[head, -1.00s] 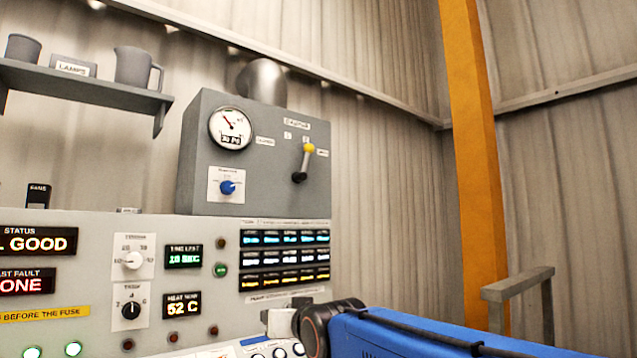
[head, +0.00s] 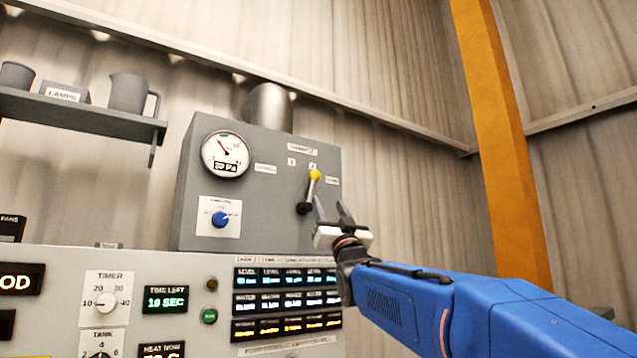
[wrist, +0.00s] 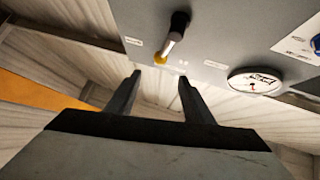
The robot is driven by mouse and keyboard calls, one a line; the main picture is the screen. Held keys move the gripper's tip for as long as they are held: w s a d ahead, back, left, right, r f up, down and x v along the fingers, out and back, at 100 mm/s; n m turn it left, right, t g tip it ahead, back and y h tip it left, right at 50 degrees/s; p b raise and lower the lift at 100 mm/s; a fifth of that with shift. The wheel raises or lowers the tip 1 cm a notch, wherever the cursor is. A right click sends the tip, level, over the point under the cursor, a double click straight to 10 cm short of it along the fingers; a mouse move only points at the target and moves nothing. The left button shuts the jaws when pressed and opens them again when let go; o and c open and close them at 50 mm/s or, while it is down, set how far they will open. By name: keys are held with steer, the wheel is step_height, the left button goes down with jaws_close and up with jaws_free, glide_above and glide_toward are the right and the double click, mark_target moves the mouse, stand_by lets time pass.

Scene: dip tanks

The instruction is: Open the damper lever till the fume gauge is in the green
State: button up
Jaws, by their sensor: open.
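The damper lever is a short rod with a yellow knob (head: 315,174) on the grey box (head: 260,200). It tilts up and slightly right from its black pivot. In the wrist view the knob (wrist: 160,57) shows just beyond and between the fingertips. My gripper (head: 331,208) is open and empty, just below and right of the lever, with no contact visible. The round fume gauge (head: 225,154) is at the box's upper left. Its needle points up-left, near a small green mark at the top; whether it lies in the green is too small to tell. The gauge (wrist: 254,84) also shows in the wrist view.
A blue knob (head: 221,219) sits below the gauge. The control panel (head: 220,292) with lit displays stands below the box. A shelf (head: 80,118) with jugs is at the left. An orange post (head: 500,140) stands right; the wall between is clear.

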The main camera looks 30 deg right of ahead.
mark_target(317, 179)
steer(key=x, duration=1.4)
steer(key=shift+w+r, duration=0.1)
steer(key=shift+w, duration=0.1)
jaws_close()
